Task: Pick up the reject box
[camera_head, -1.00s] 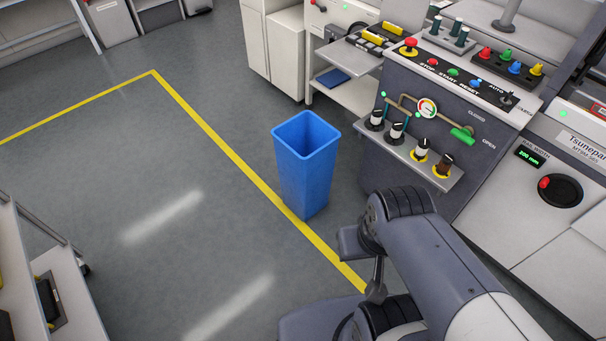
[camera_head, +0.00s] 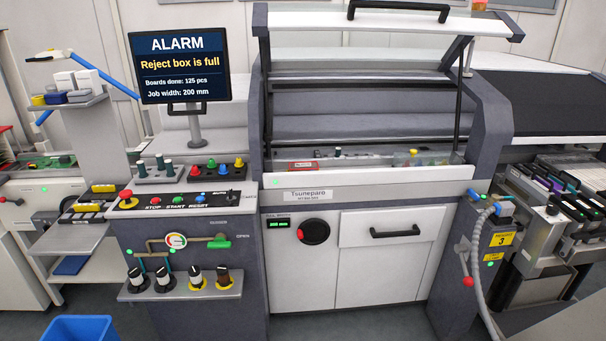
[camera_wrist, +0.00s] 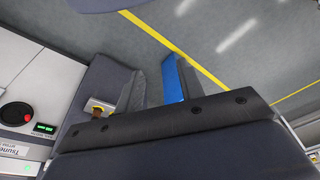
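No box labelled as the reject box shows, so I cannot tell for sure which thing it is. A small red box (camera_head: 303,165) lies inside the front of the open machine (camera_head: 325,178), left of some small bottles. My gripper is outside the head view.
The machine's glass lid (camera_head: 360,45) is raised. Below are a closed drawer (camera_head: 393,231) and a control panel (camera_head: 180,198) with knobs and a green-handled valve. The blue bin stands on the floor at lower left (camera_head: 78,328). A hose (camera_head: 478,262) and feeder trolley (camera_head: 560,215) are at right.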

